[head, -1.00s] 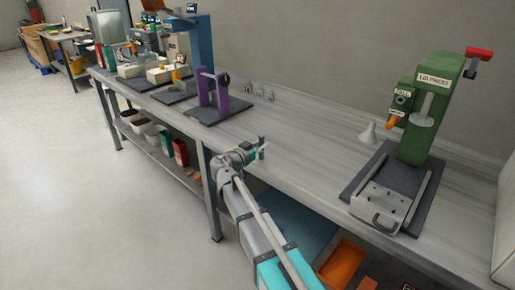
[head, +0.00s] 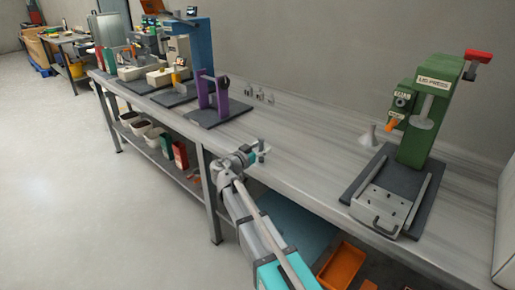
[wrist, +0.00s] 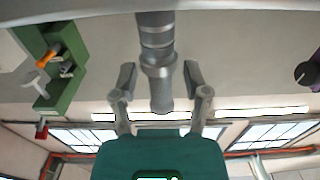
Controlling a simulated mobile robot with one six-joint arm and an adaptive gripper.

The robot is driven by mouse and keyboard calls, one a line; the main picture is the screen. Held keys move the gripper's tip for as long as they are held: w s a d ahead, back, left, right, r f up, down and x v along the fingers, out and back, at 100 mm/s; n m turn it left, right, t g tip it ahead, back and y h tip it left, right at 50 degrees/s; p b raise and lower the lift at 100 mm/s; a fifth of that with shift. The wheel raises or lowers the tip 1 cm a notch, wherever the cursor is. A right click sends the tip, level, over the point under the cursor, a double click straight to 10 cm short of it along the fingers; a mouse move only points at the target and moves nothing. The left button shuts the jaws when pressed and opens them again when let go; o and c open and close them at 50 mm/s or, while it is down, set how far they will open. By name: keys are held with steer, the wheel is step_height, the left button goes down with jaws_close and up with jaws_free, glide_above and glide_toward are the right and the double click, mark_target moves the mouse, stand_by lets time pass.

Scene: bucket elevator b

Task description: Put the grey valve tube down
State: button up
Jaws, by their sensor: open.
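The grey valve tube (wrist: 157,62) stands between the two fingers of my gripper (wrist: 160,80) in the wrist view, with a gap on each side. The wrist view is upside down, with the bench top along its upper edge. In the head view the tube (head: 261,150) looks upright at the front edge of the grey bench (head: 310,150). My gripper (head: 257,154) is open around it at bench height. The tube's foot is too small to see clearly.
A green lid press (head: 425,125) stands at the right, with a pale funnel-shaped part (head: 368,136) beside it. A purple fixture (head: 213,95) stands to the left. Small grey parts (head: 258,95) stand along the back. The bench between fixture and press is mostly clear.

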steer(key=shift+s+a+r, duration=0.1)
steer(key=shift+r, duration=0.05)
steer(key=v, duration=1.1)
steer(key=shift+s+a, duration=0.25)
steer(key=shift+s, duration=0.05)
